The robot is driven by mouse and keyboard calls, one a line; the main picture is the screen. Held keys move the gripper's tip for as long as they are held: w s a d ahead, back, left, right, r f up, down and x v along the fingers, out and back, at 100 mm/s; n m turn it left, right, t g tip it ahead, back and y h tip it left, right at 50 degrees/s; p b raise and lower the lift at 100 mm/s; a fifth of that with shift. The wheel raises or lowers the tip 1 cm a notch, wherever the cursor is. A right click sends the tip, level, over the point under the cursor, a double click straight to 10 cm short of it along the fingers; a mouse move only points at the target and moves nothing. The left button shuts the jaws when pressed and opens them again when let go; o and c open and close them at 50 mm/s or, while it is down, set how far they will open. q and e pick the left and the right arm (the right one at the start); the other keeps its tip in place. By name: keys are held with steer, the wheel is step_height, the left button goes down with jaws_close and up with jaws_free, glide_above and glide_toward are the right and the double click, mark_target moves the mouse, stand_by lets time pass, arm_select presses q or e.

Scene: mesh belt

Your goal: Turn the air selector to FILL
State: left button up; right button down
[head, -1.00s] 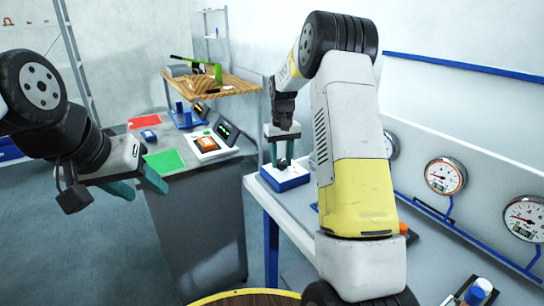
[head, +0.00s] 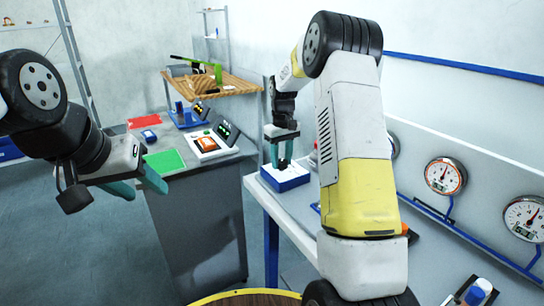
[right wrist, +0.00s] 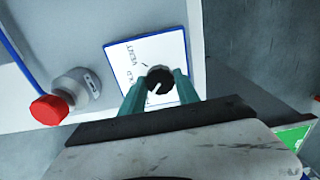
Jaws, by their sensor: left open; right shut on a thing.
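The air selector is a blue box (head: 286,181) with a white top, at the far left end of the bench. In the right wrist view its round black knob (right wrist: 160,77) has a white pointer line, on a white plate (right wrist: 165,45). I read VENT and part of another word, probably HOLD; I see no FILL label. My right gripper (head: 280,163) points down over the box. In the right wrist view its teal fingers (right wrist: 158,90) are shut on the knob's two sides. My left gripper (head: 140,184) is open and empty, away from the selector.
A red knob (right wrist: 49,110) on a grey fitting stands beside the selector. Round gauges (head: 445,176) hang along the wall. A grey cabinet (head: 195,225) carries a green mat (head: 165,160), a red mat (head: 145,121) and small devices. Floor shows between cabinet and bench.

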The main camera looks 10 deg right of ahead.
mark_target(282, 161)
steer(key=c, duration=0.9)
jaws_free()
steer(key=shift+r, duration=3.95)
